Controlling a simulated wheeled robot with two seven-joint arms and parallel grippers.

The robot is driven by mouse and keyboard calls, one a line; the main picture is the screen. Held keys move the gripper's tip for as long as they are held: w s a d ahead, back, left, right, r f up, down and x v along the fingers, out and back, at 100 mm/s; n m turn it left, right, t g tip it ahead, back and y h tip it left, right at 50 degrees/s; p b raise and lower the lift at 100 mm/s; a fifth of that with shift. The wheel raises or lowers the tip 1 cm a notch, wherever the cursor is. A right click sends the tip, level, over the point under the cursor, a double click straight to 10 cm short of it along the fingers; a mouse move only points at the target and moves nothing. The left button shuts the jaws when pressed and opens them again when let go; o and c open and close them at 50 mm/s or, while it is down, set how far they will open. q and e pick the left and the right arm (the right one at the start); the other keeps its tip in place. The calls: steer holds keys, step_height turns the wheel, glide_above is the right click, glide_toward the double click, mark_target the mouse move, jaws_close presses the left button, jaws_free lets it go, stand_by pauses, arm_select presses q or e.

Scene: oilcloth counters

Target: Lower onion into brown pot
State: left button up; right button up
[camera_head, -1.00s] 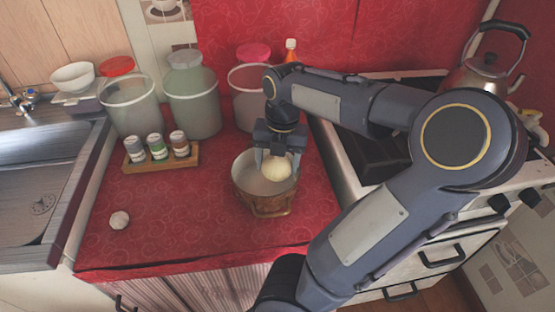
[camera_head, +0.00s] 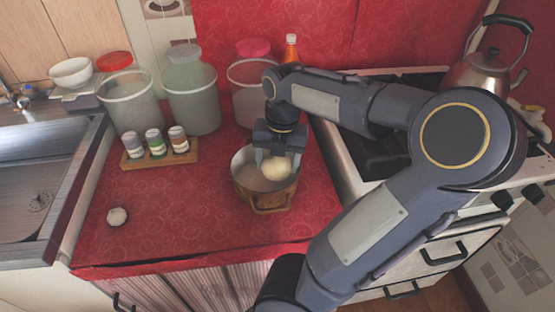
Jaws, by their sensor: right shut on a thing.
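The brown pot (camera_head: 268,198) stands on the red oilcloth counter in front of the large jars. Its inside is pale and its outside brown. My right gripper (camera_head: 277,163) points down over the pot and is shut on the pale, round onion (camera_head: 276,169). The onion appears within the pot's opening, near its right side. I cannot tell whether it touches the pot's wall or floor. My left gripper is not in view.
Several large jars (camera_head: 193,103) stand behind the pot. A wooden rack (camera_head: 187,157) of small jars and a white round object (camera_head: 117,217) are at left. The stove (camera_head: 350,177) with a kettle (camera_head: 480,75) is at right; the sink (camera_head: 28,190) is far left.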

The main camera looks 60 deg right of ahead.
steer(key=o, duration=1.1)
steer(key=shift+o, duration=0.2)
steer(key=r, duration=0.2)
steer(key=r+p, duration=0.1)
steer(key=r, duration=0.2)
steer(key=r+p, duration=0.1)
steer(key=r, duration=0.1)
steer(key=shift+s+d+r, duration=0.1)
steer(key=shift+s+r, duration=0.2)
steer(key=shift+r, duration=0.1)
